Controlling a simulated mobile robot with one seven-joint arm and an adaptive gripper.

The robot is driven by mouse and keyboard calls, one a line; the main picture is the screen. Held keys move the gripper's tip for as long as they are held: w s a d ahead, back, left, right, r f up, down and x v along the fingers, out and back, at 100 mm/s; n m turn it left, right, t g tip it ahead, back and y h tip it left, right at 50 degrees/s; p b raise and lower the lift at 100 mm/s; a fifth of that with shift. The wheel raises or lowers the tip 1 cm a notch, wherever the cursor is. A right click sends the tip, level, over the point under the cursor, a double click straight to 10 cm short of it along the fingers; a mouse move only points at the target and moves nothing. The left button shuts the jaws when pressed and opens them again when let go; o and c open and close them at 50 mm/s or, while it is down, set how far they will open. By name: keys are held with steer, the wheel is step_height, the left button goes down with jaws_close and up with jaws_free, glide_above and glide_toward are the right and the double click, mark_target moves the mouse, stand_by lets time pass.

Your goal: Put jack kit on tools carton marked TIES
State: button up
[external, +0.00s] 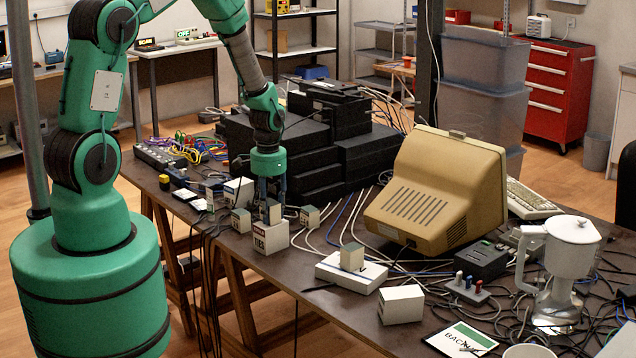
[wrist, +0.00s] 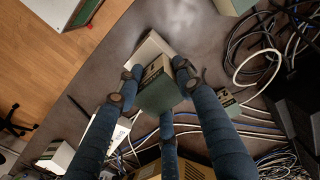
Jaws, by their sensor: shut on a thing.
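My gripper (external: 270,200) points down with its fingers shut on a small grey-green box with a brown labelled side, the jack kit (external: 270,213). In the wrist view the fingers (wrist: 155,88) press on both sides of the jack kit (wrist: 160,92). The white tools carton (external: 270,239), with a dark label that seems to read TIES, stands directly below the held box near the table's front edge. Its pale top (wrist: 148,50) shows partly past the box in the wrist view. The box is at the carton's top; I cannot tell whether its weight rests there.
Similar small boxes stand close by, left (external: 241,221) and right (external: 309,217). Another white carton (external: 238,191) is behind left. Black equipment (external: 320,150) rises behind. A beige monitor (external: 435,190) and loose cables lie to the right. Another small box (external: 352,257) sits on a flat white box.

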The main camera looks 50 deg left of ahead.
mark_target(270, 202)
steer(key=shift+f, duration=0.1)
steer(key=o, duration=1.2)
steer(key=shift+o, duration=0.2)
step_height(270, 202, up, 12)
steer(key=shift+r+p, duration=0.15)
steer(key=shift+p, duration=0.3)
steer(key=shift+r, duration=0.1)
